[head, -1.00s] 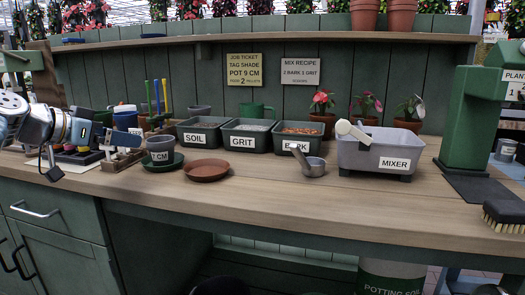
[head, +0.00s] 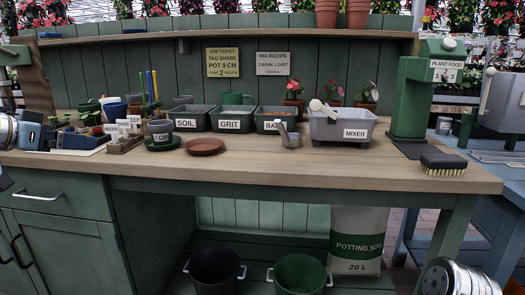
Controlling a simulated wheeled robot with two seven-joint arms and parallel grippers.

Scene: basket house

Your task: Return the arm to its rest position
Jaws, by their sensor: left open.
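My left gripper (head: 27,136) shows only in part at the left edge of the head view, in front of the left end of the bench. It is open, and I see nothing held in it. Its fingertips are hard to make out. My right arm shows only as a silver, perforated link (head: 455,279) at the bottom right corner, low and clear of the bench. My right gripper is not in view.
The wooden bench (head: 330,166) carries a tag rack (head: 122,139), a terracotta saucer (head: 205,146), labelled bins, a scoop, a grey mixer tub (head: 335,134), a green dispenser (head: 408,105) and a brush (head: 443,164). Two buckets (head: 299,276) and a soil bag (head: 357,238) stand below.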

